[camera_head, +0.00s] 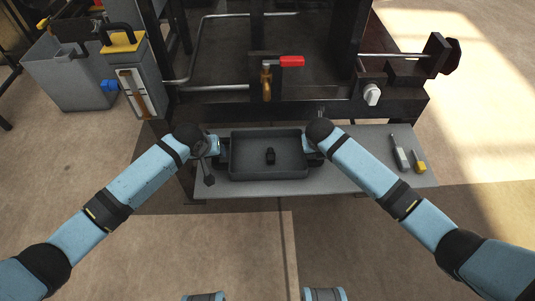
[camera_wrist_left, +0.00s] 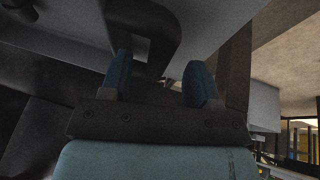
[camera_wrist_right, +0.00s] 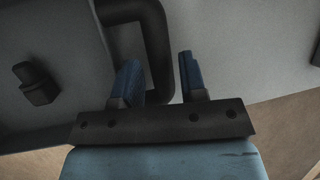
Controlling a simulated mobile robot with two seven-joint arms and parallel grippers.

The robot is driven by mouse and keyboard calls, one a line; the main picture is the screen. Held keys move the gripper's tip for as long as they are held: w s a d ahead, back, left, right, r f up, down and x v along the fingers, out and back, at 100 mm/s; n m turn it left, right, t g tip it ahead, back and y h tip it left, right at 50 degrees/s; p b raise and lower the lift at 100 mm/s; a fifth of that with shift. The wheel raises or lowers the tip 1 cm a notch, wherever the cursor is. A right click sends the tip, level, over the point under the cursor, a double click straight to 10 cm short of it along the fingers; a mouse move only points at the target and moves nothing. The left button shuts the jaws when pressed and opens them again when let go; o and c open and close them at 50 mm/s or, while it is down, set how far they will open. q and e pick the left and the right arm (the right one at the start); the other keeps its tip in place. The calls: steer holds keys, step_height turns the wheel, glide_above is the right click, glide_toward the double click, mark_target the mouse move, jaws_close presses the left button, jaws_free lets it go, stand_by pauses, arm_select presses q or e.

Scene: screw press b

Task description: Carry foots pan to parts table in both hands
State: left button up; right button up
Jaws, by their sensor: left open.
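The foots pan (camera_head: 245,171) is a dark, shallow rectangular tray with a handle at each end. It rests on a grey surface (camera_head: 345,179) in front of the press. A small black piece (camera_head: 271,156) stands inside it. My left gripper (camera_head: 222,148) is open at the left handle; that dark handle (camera_wrist_left: 168,25) shows beyond its blue fingers (camera_wrist_left: 158,82). My right gripper (camera_head: 313,151) is at the right handle. In the right wrist view that handle (camera_wrist_right: 157,45) runs between its fingers (camera_wrist_right: 160,80), close to both; firm contact cannot be told.
The dark press frame (camera_head: 225,104) stands behind the pan, with a red-handled valve (camera_head: 291,61). A dark tool (camera_head: 208,173) lies left of the pan; a grey tool (camera_head: 401,158) and a yellow one (camera_head: 419,166) lie right. A grey bin (camera_head: 65,80) stands back left. The near floor is clear.

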arm_select(q)
steer(key=shift+x, duration=1.65)
arm_select(e)
steer(key=shift+x, duration=1.65)
arm_select(q)
steer(key=c, duration=0.6)
arm_select(e)
steer(key=c, duration=0.6)
arm_select(q)
jaws_close()
arm_select(e)
steer(key=shift+r, duration=0.1)
jaws_close()
